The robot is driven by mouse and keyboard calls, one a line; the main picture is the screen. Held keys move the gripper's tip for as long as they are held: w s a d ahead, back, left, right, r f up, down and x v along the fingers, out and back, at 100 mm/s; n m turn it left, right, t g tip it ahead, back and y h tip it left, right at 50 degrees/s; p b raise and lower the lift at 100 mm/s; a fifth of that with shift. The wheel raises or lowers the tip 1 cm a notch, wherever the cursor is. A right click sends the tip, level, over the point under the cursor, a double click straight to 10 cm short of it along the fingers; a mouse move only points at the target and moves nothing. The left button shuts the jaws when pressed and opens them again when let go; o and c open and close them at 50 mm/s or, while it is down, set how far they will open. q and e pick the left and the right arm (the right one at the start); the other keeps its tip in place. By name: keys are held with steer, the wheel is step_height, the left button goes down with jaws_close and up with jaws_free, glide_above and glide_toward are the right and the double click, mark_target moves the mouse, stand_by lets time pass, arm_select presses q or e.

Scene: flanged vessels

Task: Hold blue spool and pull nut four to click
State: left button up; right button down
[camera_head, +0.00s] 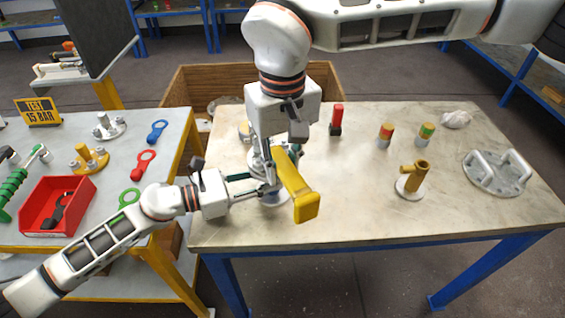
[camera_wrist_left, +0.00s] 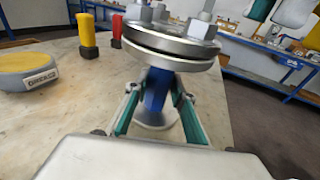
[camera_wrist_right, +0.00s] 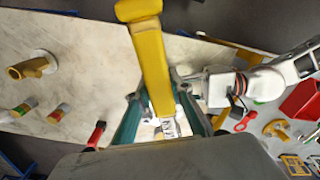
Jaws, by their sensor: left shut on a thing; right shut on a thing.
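The blue spool (camera_wrist_left: 155,92) stands under a round metal flange (camera_wrist_left: 170,48) in the left wrist view. My left gripper (camera_wrist_left: 157,97) is shut on the spool, one finger on each side. The flange top carries studs and nuts (camera_wrist_left: 160,12); I cannot tell which is nut four. My right gripper (camera_wrist_right: 162,108) is shut on a yellow wrench (camera_wrist_right: 150,60), its long bar crossing between the fingers. In the head view the wrench (camera_head: 304,205) reaches toward the front of the table from above the vessel. Its working end and the nut there are hidden by my right gripper (camera_head: 282,150).
The pale table (camera_head: 350,215) also holds a red-and-black tool (camera_head: 336,120), two banded cylinders (camera_head: 385,136), a brass fitting (camera_head: 412,180) and a flange with handles (camera_head: 497,172). The left table has a red bin (camera_head: 58,205). The front right of the table is clear.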

steer(key=shift+f, duration=0.6)
steer(key=shift+f, duration=0.2)
steer(key=shift+a, duration=0.1)
arm_select(q)
steer(key=o, duration=1.1)
steer(key=shift+c, duration=0.2)
arm_select(e)
steer(key=shift+m, duration=0.8)
steer(key=r, duration=0.1)
steer(key=a+r, duration=0.1)
steer(key=r, duration=0.3)
steer(key=shift+s+a, duration=0.2)
steer(key=shift+s, duration=0.05)
